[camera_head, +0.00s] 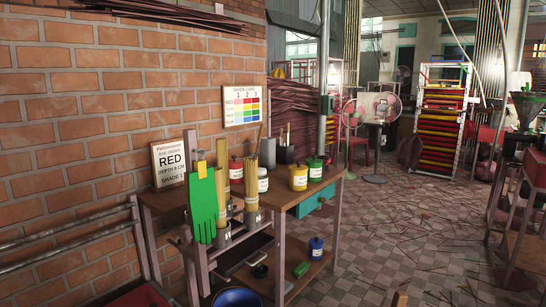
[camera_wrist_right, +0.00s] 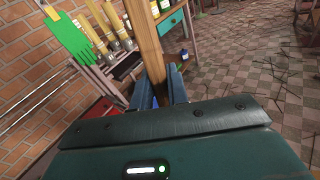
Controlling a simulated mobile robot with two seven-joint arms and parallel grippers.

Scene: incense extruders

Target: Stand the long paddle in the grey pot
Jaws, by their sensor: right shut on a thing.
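The long paddle (camera_wrist_right: 148,45) is a plain wooden bar in the right wrist view, running from the top edge down between the fingers of my right gripper (camera_wrist_right: 162,92). The gripper is shut on it; the paddle's far end is out of frame. A small wooden tip (camera_head: 400,299) at the bottom edge of the head view looks like the paddle's end. A grey pot (camera_head: 267,154) stands at the back of the wooden bench, beside a dark holder (camera_head: 286,154) with thin sticks. The paddle is apart from the pot. My left gripper is not in view.
The bench (camera_head: 300,196) also bears a red jar (camera_head: 236,170), a white jar (camera_head: 263,181), a yellow jar (camera_head: 298,178) and a green jar (camera_head: 315,170). The tiled floor to the right has scattered sticks.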

